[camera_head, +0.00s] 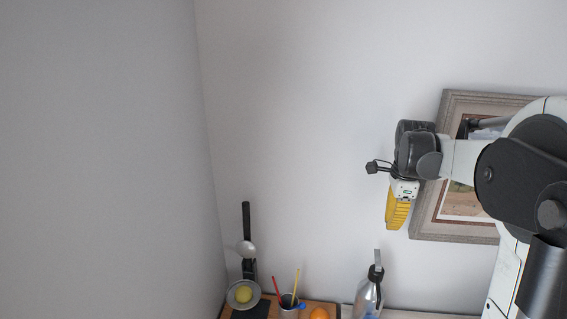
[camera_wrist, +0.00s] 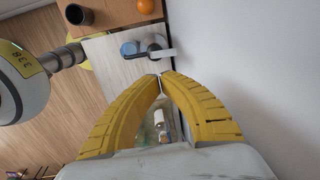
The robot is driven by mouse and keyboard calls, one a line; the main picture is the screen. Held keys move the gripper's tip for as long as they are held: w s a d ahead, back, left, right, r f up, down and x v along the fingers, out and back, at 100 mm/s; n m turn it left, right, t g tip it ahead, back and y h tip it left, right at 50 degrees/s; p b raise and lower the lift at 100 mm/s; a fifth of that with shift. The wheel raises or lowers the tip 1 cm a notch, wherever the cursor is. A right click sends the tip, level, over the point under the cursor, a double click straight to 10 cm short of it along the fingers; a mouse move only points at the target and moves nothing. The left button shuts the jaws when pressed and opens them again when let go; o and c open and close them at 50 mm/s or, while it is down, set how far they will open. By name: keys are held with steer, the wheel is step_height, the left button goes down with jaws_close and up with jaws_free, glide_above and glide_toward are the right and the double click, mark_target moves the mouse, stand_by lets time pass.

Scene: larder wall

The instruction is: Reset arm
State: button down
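My gripper (camera_head: 398,206) has yellow fingers and hangs pointing down in front of the wall in the head view, to the left of the framed picture. In the wrist view my gripper (camera_wrist: 160,78) shows its two curved fingers meeting at the tips, with nothing held at the tips. An open gap between the fingers lower down shows only background. My arm comes in from the right side of the head view.
A framed picture (camera_head: 426,200) hangs behind my arm. Below stand a bottle (camera_head: 368,297), an orange (camera_head: 320,314), a cup with sticks (camera_head: 290,309) and a dark upright device with a round dish (camera_head: 243,294). The wall left of my gripper is clear.

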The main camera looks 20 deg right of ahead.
steer(key=s+a+f+n+t+b, duration=0.3)
steer(key=s+a+f+n+b, duration=0.5)
steer(key=a+f+n+b, duration=0.3)
steer(key=s+a+f+n+t+b, duration=0.3)
steer(key=s+a+f+n+b, duration=0.4)
steer(key=a+f+n+b, duration=0.5)
steer(key=a+f+b, duration=0.2)
steer(key=a+b, duration=0.1)
steer(key=shift+s+a+f, duration=0.3)
steer(key=shift+s, duration=0.1)
